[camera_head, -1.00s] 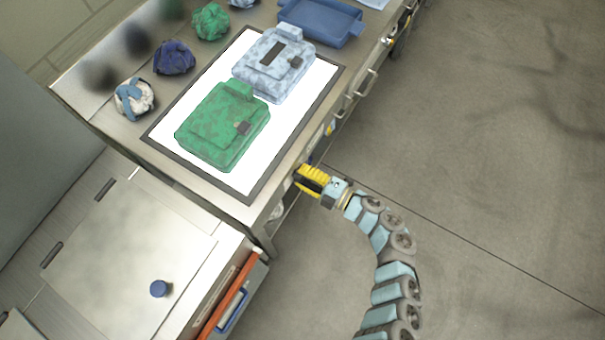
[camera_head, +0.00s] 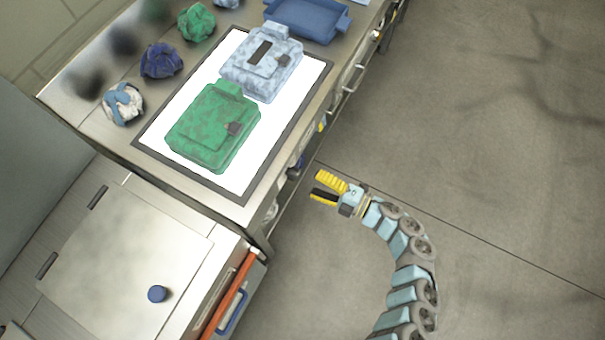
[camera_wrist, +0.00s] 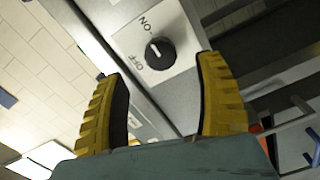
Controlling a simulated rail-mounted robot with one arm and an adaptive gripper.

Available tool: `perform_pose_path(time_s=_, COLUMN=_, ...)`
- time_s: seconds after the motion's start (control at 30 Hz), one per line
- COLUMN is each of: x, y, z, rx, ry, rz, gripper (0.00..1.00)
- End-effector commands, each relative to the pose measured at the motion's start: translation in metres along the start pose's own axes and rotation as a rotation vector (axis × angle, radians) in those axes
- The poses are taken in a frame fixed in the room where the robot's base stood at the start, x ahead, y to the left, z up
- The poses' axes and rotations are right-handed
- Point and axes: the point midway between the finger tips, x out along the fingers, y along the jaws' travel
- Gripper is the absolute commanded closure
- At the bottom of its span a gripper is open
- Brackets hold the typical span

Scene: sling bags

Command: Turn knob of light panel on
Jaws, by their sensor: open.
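The light panel (camera_head: 262,148) lies on the bench, glowing white inside a dark frame. Its black round knob (camera_wrist: 159,50) sits on a pale plate (camera_wrist: 182,46) marked ON and OFF in the wrist view. A light mark on the knob seems to point toward ON. My gripper (camera_head: 318,187) is open and empty, beside the bench's front side in the head view. In the wrist view my gripper (camera_wrist: 162,72) has its yellow fingers spread, with the knob beyond and between them, apparently untouched. I cannot make out the knob clearly in the head view.
A green bag (camera_head: 205,135) and a pale blue bag (camera_head: 258,72) lie on the panel. Several crumpled bundles stand behind it, and a blue tray (camera_head: 305,20) beyond. A metal cabinet (camera_head: 110,255) stands at lower left. The floor at right is clear.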

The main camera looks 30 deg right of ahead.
Motion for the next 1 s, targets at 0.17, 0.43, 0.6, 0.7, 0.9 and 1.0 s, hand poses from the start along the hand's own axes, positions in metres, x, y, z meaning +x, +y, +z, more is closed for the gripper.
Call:
perform_pose_path(time_s=0.17, x=-0.029, y=-0.001, z=0.0, rx=0.001, ry=0.0, rz=-0.001, gripper=0.3)
perform_pose_path(time_s=0.43, x=-0.048, y=0.0, z=-0.001, rx=0.0, ry=0.002, rz=0.0, gripper=0.3)
perform_pose_path(time_s=0.6, x=-0.048, y=0.0, z=-0.001, rx=0.0, ry=0.003, rz=0.001, gripper=0.3)
perform_pose_path(time_s=0.7, x=-0.048, y=0.0, z=-0.001, rx=0.0, ry=0.003, rz=0.0, gripper=0.3)
perform_pose_path(time_s=0.9, x=-0.048, y=0.0, z=-0.001, rx=0.0, ry=0.002, rz=0.0, gripper=0.3)
perform_pose_path(time_s=1.0, x=-0.048, y=0.0, z=-0.001, rx=0.0, ry=0.003, rz=0.001, gripper=0.3)
